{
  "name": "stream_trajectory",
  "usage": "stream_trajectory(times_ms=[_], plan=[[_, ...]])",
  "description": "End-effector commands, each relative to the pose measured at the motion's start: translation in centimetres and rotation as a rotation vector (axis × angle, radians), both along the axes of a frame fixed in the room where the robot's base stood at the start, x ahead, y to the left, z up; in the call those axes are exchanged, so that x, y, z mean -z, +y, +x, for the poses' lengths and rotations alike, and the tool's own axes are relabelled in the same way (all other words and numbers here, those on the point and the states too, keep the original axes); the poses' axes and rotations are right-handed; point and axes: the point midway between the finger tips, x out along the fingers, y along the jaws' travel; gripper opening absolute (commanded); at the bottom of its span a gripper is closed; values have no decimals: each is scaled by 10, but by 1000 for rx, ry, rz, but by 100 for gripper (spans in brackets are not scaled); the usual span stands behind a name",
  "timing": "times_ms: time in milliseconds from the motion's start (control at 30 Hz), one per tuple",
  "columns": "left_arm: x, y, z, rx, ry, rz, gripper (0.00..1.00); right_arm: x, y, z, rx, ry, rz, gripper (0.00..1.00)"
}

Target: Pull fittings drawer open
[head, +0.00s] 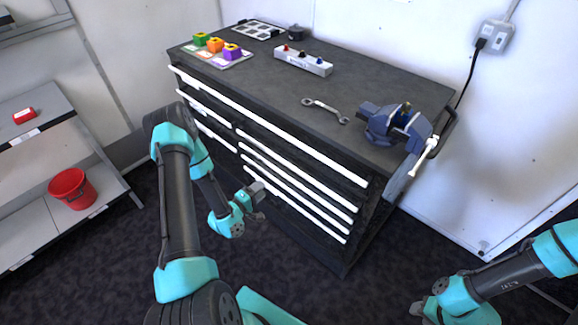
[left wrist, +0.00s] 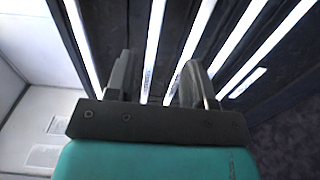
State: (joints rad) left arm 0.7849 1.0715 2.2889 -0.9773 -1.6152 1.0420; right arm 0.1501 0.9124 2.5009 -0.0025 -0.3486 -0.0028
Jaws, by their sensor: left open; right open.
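The dark tool cabinet (head: 345,245) has several drawers with long white handle strips, and all look flush and shut. I cannot read which drawer is the fittings drawer. My left gripper (head: 258,198) is open in front of the lower drawers, near the left ends of the right-hand strips. In the left wrist view, my left gripper (left wrist: 155,78) has its two dark fingers apart, pointing at the drawer fronts. A white handle strip (left wrist: 154,45) shows between them; I cannot tell if they touch it. My right gripper (head: 420,312) is low at the bottom right, away from the cabinet.
On the cabinet top are coloured blocks (head: 216,45), a white holder (head: 303,61), a wrench (head: 325,109) and a blue vise (head: 390,122). A shelf with a red bucket (head: 72,188) stands at the left. The floor before the drawers is clear apart from my arms.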

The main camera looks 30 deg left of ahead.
Motion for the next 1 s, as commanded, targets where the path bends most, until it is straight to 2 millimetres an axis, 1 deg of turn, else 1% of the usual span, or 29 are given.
stream_trajectory(times_ms=[367, 533, 667, 1000], plan=[[-1, 1, 1, -2, -7, -8, 49, 0, 0, 0, 0, 0, 0, 43], [-1, -1, 10, 0, -8, -5, 49, 0, 0, 0, 0, 0, 0, 43], [-1, -5, 26, 1, -8, -5, 49, 0, 0, 0, 0, 0, 0, 43], [-1, -17, 81, 0, -8, -4, 49, 0, 0, 0, 0, 0, 0, 43]])
